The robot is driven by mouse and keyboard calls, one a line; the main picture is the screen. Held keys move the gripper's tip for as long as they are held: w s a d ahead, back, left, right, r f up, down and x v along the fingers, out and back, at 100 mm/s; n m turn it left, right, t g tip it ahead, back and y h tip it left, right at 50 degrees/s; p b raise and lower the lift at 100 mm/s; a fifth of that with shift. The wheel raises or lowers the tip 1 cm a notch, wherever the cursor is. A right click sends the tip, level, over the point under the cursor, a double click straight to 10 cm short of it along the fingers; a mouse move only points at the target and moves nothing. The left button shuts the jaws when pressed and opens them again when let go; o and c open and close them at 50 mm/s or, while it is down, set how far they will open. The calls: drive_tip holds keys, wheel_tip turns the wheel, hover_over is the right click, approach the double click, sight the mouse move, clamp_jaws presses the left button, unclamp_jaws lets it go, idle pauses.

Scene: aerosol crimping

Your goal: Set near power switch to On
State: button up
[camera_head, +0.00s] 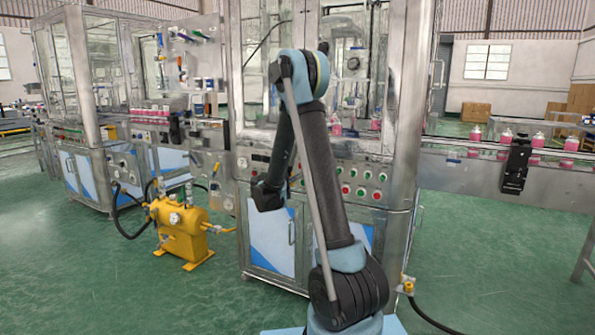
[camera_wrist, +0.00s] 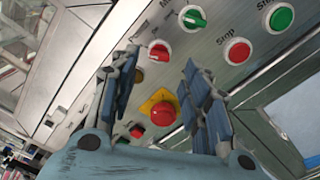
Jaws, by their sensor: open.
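The near machine's control panel (camera_head: 335,178) carries several red and green controls in the head view. My gripper (camera_head: 266,192) is at the panel's left part, and my arm hides some of it. In the wrist view my open, empty gripper (camera_wrist: 163,95) has its fingers either side of a red mushroom button (camera_wrist: 163,114) on a yellow plate. Above it are a red rotary switch (camera_wrist: 159,51) and a green rotary switch (camera_wrist: 193,18).
A red Stop button (camera_wrist: 237,52) and a green button (camera_wrist: 281,18) sit to the right on the panel. A yellow tank (camera_head: 181,229) stands on the floor at left. A conveyor (camera_head: 480,172) with pink-filled containers runs to the right. Green floor lies open in front.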

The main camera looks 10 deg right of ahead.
drive_tip(key=shift+x, duration=2.8)
clamp_jaws()
